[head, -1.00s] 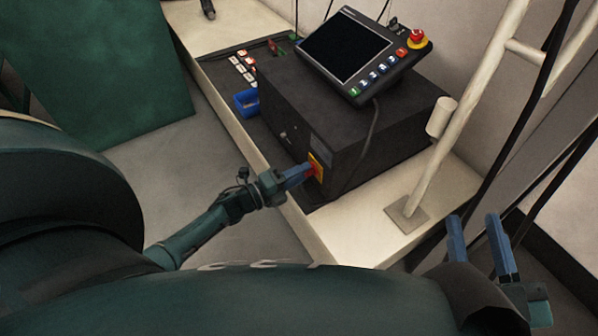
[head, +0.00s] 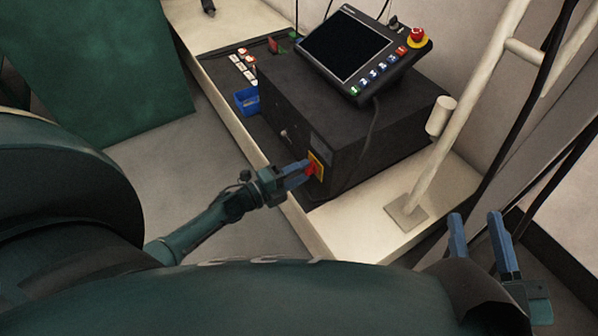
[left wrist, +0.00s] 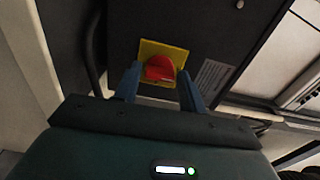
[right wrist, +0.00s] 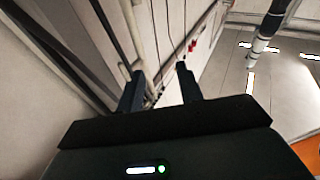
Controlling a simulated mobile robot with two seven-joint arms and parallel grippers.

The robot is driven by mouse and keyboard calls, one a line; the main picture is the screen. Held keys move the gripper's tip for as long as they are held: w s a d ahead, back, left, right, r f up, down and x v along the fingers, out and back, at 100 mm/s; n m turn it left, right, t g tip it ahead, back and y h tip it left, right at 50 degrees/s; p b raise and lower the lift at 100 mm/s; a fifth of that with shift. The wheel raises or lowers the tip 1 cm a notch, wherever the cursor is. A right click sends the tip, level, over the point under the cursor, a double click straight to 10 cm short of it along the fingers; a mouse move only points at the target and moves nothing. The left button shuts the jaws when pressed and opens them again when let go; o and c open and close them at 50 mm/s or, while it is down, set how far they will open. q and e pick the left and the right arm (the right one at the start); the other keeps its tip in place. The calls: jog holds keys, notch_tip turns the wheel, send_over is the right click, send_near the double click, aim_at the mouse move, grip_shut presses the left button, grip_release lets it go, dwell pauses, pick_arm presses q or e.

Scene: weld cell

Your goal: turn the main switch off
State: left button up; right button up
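The main switch is a red rotary knob (left wrist: 160,68) on a yellow plate (left wrist: 172,50), on the front of a black cabinet (head: 345,140). In the head view the red knob (head: 311,168) shows just beyond my left fingertips. My left gripper (left wrist: 158,78) is open, with one blue finger on each side of the knob in the left wrist view. I cannot tell whether either finger touches it. My right gripper (head: 476,222) is open and empty, apart from the cabinet at the lower right; its open fingers also show in the right wrist view (right wrist: 157,85).
A teach pendant (head: 352,50) with a red emergency button (head: 417,36) lies on the cabinet. A blue bin (head: 246,101) stands left of it. A white post (head: 455,120) rises at the right from the pale bench (head: 350,220). A green panel (head: 100,65) is at the left.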

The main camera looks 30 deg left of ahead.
pick_arm(q)
jog(key=o, duration=0.3)
jog(key=shift+s+a, duration=0.15)
jog(key=shift+s, duration=0.1)
jog(key=p+v, duration=0.2)
jog(key=v, duration=1)
jog(key=shift+s+p, duration=0.25)
jog(key=shift+p, duration=0.15)
pick_arm(e)
jog(key=shift+d+f+n+h, duration=0.15)
jog(key=shift+d+n+h, duration=0.15)
jog(key=shift+h, duration=0.1)
pick_arm(q)
jog(key=shift+a, duration=0.1)
pick_arm(e)
jog(key=shift+r, duration=0.2)
